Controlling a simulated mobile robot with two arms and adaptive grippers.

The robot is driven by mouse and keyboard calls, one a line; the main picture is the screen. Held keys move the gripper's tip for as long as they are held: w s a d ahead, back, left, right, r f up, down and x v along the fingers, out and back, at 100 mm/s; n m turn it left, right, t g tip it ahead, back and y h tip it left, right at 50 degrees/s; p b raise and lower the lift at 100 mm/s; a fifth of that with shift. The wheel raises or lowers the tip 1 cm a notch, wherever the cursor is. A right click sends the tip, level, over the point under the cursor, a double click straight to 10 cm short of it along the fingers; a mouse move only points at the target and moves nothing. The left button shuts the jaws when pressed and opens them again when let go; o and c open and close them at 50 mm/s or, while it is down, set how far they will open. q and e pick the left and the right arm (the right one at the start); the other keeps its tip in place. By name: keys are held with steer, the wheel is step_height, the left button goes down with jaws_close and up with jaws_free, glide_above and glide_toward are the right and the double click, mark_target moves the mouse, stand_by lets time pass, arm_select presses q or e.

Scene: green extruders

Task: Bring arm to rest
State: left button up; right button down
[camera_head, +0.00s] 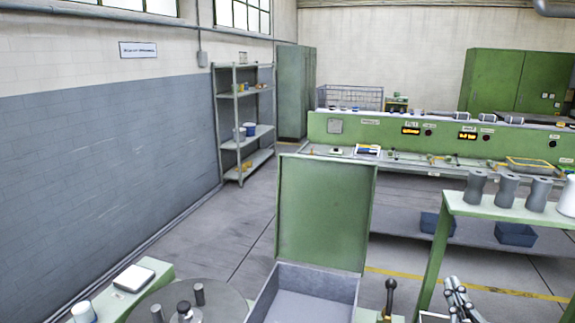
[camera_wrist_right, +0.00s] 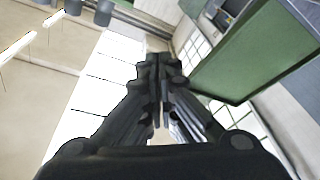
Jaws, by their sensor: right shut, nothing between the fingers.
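My right gripper (camera_head: 453,286) shows at the bottom right of the head view, with its fingers pointing up. In the right wrist view the fingers of the same gripper (camera_wrist_right: 158,66) meet at their tips, with nothing between them. My left gripper is not in either view.
An open green lid (camera_head: 325,212) stands up from a grey box to the left of my right gripper. A dark-knobbed lever (camera_head: 389,294) is between them. A green stand (camera_head: 520,213) with several grey cylinders (camera_head: 506,190) is close on the right.

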steer(key=s+f+m+g, duration=0.3)
steer(key=s+f+g, duration=0.15)
steer(key=f, duration=0.75)
steer(key=s+a+f+g+y, duration=0.2)
steer(key=s+a+f+g, duration=0.4)
steer(key=s+f, duration=0.35)
steer(key=s+a+f+g+y, duration=0.1)
steer(key=s+a+f+g, duration=0.45)
steer(key=s+f, duration=0.35)
step_height(320, 180, down, 28)
steer(key=s+g+b, duration=0.1)
steer(key=s+b, duration=0.2)
steer(key=b, duration=0.2)
steer(key=s+d+f+b, duration=0.1)
steer(key=s+f+b, duration=0.1)
steer(key=s+f, duration=0.6)
steer(key=s+d+f+n+g+b, duration=0.1)
steer(key=s+d+f, duration=0.1)
steer(key=s+f, duration=0.6)
step_height(320, 180, down, 5)
steer(key=shift+s+d+r+g+b, duration=0.1)
steer(key=shift+s+d+g+b, duration=0.2)
steer(key=shift+b, duration=0.1)
